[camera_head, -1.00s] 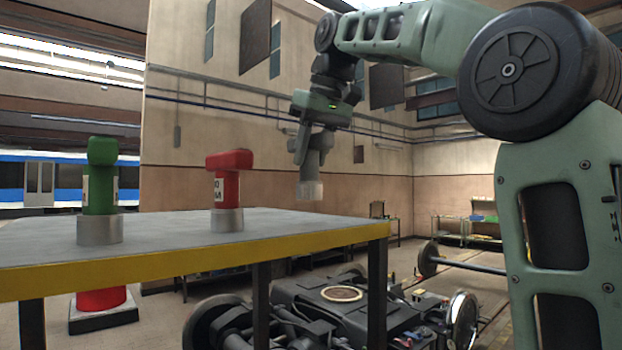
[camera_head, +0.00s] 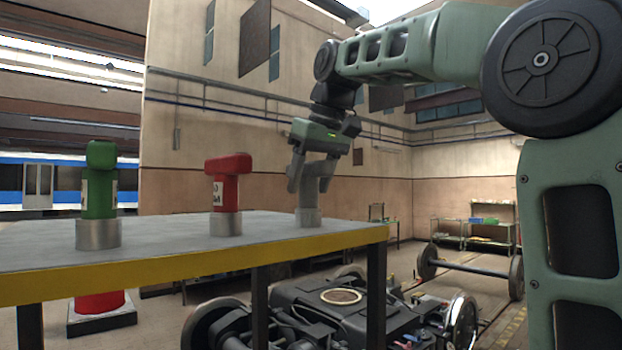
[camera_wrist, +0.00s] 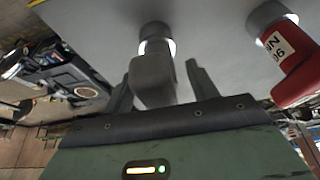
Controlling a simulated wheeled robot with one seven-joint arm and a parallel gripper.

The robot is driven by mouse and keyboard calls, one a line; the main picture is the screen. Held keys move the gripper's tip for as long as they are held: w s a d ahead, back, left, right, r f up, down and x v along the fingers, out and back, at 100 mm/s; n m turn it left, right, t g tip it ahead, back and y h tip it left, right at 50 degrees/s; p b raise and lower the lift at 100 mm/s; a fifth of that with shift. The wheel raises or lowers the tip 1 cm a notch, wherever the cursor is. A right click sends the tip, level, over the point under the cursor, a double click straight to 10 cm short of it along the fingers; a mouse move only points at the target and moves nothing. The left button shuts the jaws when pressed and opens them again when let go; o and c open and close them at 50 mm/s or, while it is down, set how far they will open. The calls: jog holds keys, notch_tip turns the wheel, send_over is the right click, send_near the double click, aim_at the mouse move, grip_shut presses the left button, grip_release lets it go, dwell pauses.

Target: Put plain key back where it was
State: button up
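The plain grey key (camera_head: 311,192) stands upright on the table (camera_head: 165,240), near its right end, its lower part in a pale metal collar (camera_head: 308,217). In the wrist view the grey key (camera_wrist: 153,80) lies between the two fingers, with a gap on each side. My gripper (camera_head: 310,182) is open around the key's handle; its fingers also show in the wrist view (camera_wrist: 158,88). A red key (camera_head: 225,190) and a green key (camera_head: 100,190) stand in metal collars to the left. The red key (camera_wrist: 295,65) also shows in the wrist view.
The table has a yellow front edge (camera_head: 200,263). A bogie (camera_head: 340,310) stands on the floor beyond and below its right side. The table top between the red and green keys is clear.

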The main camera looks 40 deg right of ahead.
jog(key=shift+r, duration=0.25)
jog(key=v, duration=1.1)
jog(key=shift+r, duration=0.25)
jog(key=shift+s+r, duration=0.15)
